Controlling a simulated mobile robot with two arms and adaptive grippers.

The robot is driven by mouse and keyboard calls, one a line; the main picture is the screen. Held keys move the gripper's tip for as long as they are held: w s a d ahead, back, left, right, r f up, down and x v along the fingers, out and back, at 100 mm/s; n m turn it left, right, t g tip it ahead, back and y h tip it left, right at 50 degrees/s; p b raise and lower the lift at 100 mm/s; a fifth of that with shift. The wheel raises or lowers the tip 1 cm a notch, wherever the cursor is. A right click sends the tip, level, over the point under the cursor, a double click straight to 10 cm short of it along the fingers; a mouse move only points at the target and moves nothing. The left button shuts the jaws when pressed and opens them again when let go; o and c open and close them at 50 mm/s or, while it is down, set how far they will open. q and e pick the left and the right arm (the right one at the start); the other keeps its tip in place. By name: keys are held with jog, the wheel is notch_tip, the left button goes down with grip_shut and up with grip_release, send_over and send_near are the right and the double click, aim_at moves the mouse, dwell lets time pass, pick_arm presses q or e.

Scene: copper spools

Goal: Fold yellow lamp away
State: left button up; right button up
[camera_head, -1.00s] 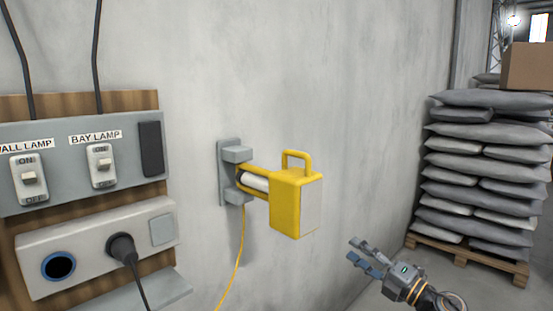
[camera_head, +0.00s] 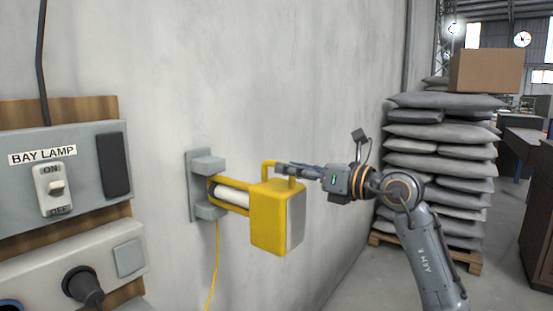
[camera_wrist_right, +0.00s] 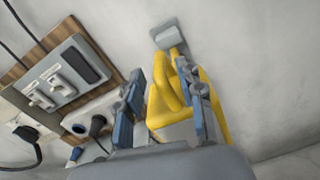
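The yellow lamp (camera_head: 272,220) sticks out from the wall on a yellow arm with a white tube (camera_head: 232,196), held by a grey wall bracket (camera_head: 196,186). A yellow loop handle stands on top of its box-shaped head. My right gripper (camera_head: 284,168) reaches in from the right at the height of this handle. In the right wrist view its two fingers are spread apart, with the lamp's handle (camera_wrist_right: 163,88) showing between them. I cannot tell whether either finger touches it. My left gripper is not in view.
A panel with a BAY LAMP switch (camera_head: 56,188) and a socket box (camera_head: 75,256) is on the wall at left. A yellow cable (camera_head: 213,265) hangs below the bracket. Stacked grey sacks (camera_head: 440,150) on a pallet stand at right, with a cardboard box (camera_head: 487,71) on top.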

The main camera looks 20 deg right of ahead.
jog(key=shift+p+x, duration=0.45)
jog(key=shift+x, duration=1.75)
jog(key=shift+d, duration=0.1)
jog(key=shift+c, duration=0.2)
grip_shut()
